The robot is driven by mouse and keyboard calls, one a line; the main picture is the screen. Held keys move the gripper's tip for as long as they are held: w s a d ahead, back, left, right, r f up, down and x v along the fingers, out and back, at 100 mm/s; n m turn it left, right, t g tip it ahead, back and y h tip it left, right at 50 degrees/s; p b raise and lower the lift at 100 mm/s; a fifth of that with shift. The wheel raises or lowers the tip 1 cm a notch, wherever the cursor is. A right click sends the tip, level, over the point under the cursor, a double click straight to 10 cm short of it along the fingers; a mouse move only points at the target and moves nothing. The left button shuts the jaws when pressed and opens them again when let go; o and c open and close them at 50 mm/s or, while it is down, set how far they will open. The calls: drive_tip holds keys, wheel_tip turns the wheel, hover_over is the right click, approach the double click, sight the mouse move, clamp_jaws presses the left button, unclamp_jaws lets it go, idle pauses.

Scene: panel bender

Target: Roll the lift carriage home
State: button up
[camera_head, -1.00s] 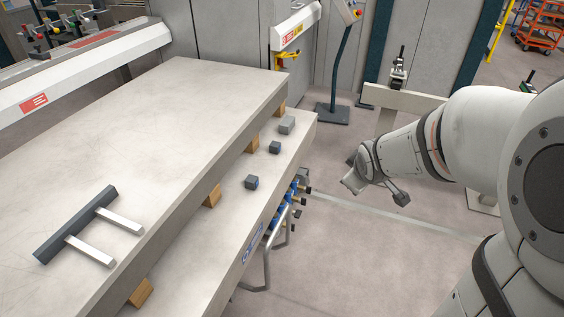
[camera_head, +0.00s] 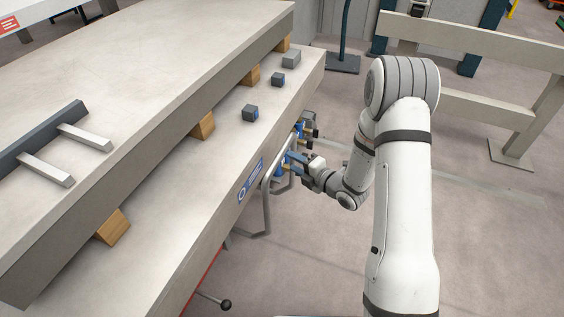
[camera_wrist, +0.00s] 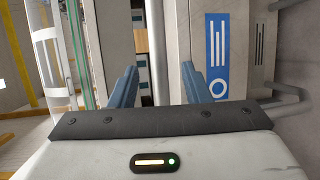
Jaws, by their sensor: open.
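What seems to be the lift carriage (camera_head: 165,205) is the long pale lower slab, with a blue and white label (camera_head: 250,180) on its side. A bent grey tubular handle (camera_head: 266,205) stands out from that side. In the head view my gripper (camera_head: 290,160) is beside the handle, close to blue and brass fittings. In the wrist view my gripper (camera_wrist: 158,75) is open, its two blue fingers apart. A silver bar (camera_wrist: 156,45) runs between them in the picture; I cannot tell how deep it sits. The label (camera_wrist: 217,55) is right of the fingers.
An upper slab (camera_head: 130,60) rests on wooden blocks (camera_head: 203,125) above the lower one. A black-knobbed lever (camera_head: 225,304) sticks out low at the front. A beige rail (camera_head: 450,35) stands behind; the floor at right is clear.

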sight(283, 156)
drive_tip(key=b+x, duration=0.1)
drive_tip(key=x, duration=0.6)
drive_tip(key=shift+c, duration=0.2)
clamp_jaws()
